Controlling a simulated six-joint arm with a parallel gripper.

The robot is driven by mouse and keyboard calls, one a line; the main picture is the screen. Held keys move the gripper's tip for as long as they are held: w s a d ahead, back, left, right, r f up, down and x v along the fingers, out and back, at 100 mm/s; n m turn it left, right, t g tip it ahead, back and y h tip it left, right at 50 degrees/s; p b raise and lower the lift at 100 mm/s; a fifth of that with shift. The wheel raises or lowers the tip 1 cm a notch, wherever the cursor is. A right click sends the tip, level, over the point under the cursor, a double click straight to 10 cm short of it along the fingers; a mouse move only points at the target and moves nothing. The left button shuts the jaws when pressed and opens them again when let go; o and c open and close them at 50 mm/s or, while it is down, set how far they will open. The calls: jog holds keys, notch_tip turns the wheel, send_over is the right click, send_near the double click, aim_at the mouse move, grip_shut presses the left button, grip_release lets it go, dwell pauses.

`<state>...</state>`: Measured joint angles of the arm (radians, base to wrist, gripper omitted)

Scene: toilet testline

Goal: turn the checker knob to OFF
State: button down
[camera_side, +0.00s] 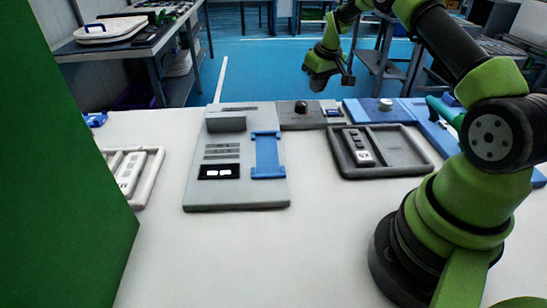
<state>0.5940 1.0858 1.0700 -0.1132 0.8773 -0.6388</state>
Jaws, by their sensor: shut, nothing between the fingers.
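A black round knob (301,107) stands on a dark grey box (290,121) at the back middle of the table. A pale round knob (385,104) sits on a blue panel (363,112) to its right. I cannot read any OFF mark or tell the setting of either knob. A grey tester unit (236,189) with a small display stands left of the dark box. My gripper (331,82) hangs in the air, in the picture above and right of the black knob, apart from it. It is shut and empty.
A dark tray (415,171) with a white-faced remote (361,149) lies right of the tester. A pale tray (153,183) with a light remote lies at left. A green panel (60,190) blocks the left foreground. The white table front (260,255) is clear.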

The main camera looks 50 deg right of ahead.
aim_at(303, 116)
jog(key=shift+w+a+f, duration=0.25)
jog(key=shift+a+f, duration=0.2)
jog(key=shift+f, duration=0.6)
jog(key=shift+w+a+f, duration=0.2)
jog(key=shift+a+f, duration=0.25)
jog(key=shift+f, duration=0.55)
jog(key=shift+w+a+f, duration=0.25)
jog(key=shift+a+f, duration=0.2)
jog(key=shift+f, duration=0.6)
